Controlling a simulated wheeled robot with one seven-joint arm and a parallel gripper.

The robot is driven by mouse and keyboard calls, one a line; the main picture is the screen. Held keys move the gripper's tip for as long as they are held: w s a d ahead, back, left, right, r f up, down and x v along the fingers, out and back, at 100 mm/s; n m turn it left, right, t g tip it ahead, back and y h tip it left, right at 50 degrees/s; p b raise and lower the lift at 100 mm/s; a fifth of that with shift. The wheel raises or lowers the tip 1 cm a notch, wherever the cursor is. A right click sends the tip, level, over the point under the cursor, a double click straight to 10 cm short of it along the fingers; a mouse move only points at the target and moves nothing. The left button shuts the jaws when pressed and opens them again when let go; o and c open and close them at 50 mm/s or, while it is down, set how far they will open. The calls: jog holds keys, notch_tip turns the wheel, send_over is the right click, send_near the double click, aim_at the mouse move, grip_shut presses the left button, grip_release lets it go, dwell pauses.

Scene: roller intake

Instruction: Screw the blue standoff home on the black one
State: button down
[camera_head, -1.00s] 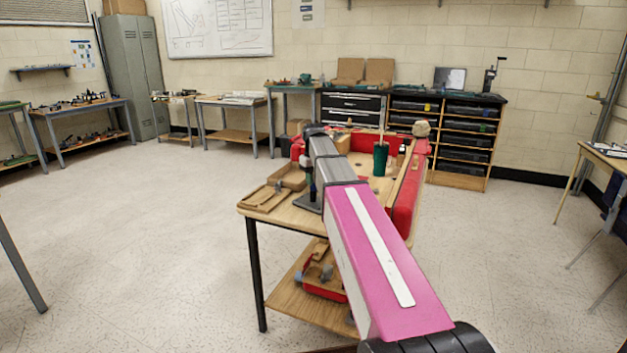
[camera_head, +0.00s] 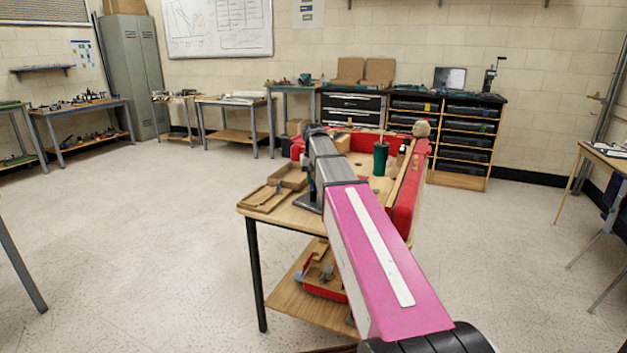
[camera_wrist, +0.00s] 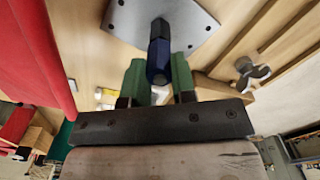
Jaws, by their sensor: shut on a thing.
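In the wrist view the blue standoff (camera_wrist: 157,64) sits between the two green fingers of my gripper (camera_wrist: 157,70), which is shut on it. The black standoff (camera_wrist: 159,28) stands on a grey metal plate (camera_wrist: 190,20), in line with the blue one and end to end with it. I cannot tell whether any gap is left at the joint. In the head view the grey plate (camera_head: 307,202) lies on the near left part of the workbench (camera_head: 285,215). There my arm hides most of the gripper and both standoffs.
A wooden tray (camera_head: 265,198) lies left of the plate. A green cup (camera_head: 381,158) and a red-sided rail (camera_head: 408,195) stand at the right of the bench. In the wrist view a red surface (camera_wrist: 40,60) is close on the left and a metal knob (camera_wrist: 250,70) lies right.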

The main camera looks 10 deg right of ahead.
jog(key=c, duration=0.9)
grip_release()
jog(key=shift+o, duration=0.2)
jog(key=n, duration=1.3)
jog(key=shift+n, duration=0.4)
jog(key=n, duration=1.3)
jog(key=shift+n, duration=0.4)
